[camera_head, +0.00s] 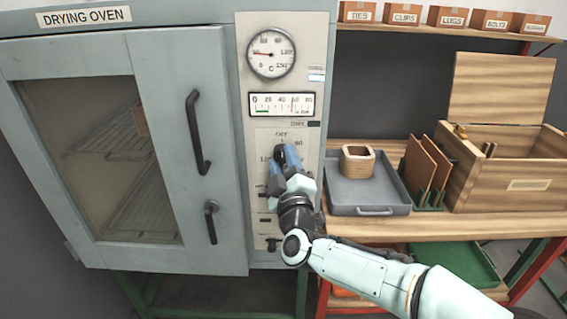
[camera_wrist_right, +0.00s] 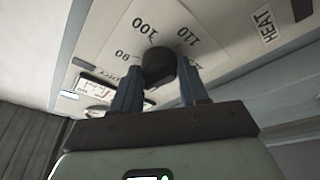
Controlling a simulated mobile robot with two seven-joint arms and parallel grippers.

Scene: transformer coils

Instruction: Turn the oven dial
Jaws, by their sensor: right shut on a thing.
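The grey drying oven (camera_head: 185,60) has a pale control panel on its right side. The black dial (camera_head: 279,153) sits on a printed scale on that panel, partly hidden by my right gripper (camera_head: 287,156). In the right wrist view, the dial (camera_wrist_right: 159,66) lies between the two blue fingers of my right gripper (camera_wrist_right: 160,85), which is shut on it. I cannot make out exactly where the dial points. My left gripper is not in view.
A round gauge (camera_head: 271,52) and a strip meter (camera_head: 282,105) sit above the dial. The oven door (camera_head: 182,70) is shut, with a black handle (camera_head: 197,132). To the right, a bench (camera_head: 430,226) carries a grey tray (camera_head: 368,196) and a wooden chest (camera_head: 500,175).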

